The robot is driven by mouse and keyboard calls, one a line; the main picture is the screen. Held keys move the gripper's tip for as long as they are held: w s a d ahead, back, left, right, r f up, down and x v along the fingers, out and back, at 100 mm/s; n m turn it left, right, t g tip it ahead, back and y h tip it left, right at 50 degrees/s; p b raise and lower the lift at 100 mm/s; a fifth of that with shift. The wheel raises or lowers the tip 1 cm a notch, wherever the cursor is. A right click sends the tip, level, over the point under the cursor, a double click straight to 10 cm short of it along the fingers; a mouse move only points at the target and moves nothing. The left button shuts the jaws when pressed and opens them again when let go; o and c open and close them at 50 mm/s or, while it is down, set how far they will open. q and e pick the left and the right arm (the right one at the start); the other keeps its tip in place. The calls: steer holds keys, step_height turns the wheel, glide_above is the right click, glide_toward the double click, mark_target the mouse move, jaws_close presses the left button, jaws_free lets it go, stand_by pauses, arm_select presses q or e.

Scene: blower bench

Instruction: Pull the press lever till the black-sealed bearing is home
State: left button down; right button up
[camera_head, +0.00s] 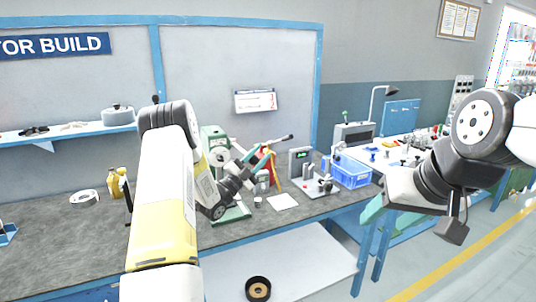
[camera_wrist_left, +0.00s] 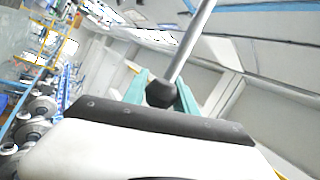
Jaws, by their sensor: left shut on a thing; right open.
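The green arbor press (camera_head: 213,137) stands on the bench, partly hidden behind my left arm. Its lever (camera_head: 278,141) is a thin metal bar slanting up to the right, with a dark end. My left gripper (camera_head: 262,158) is shut on the lever. In the left wrist view the lever's rod (camera_wrist_left: 190,45) runs up from a black knob (camera_wrist_left: 160,92) between the teal fingers. My right gripper (camera_head: 373,212) is open and empty, off the bench's front right. I cannot make out the black-sealed bearing; the arm covers much of the press.
A blue bin (camera_head: 352,174) and a small fixture (camera_head: 320,186) stand right of the press. A white sheet (camera_head: 283,202) lies on the bench. A tape roll (camera_head: 84,198) and yellow bottle (camera_head: 113,184) are at left. A black round part (camera_head: 258,289) lies on the lower shelf.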

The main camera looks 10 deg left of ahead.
arm_select(q)
steer(key=shift+s+d+f, duration=0.1)
steer(key=shift+d+f, duration=0.05)
steer(key=shift+d, duration=0.05)
steer(key=c, duration=1)
jaws_free()
steer(key=shift+a, duration=0.1)
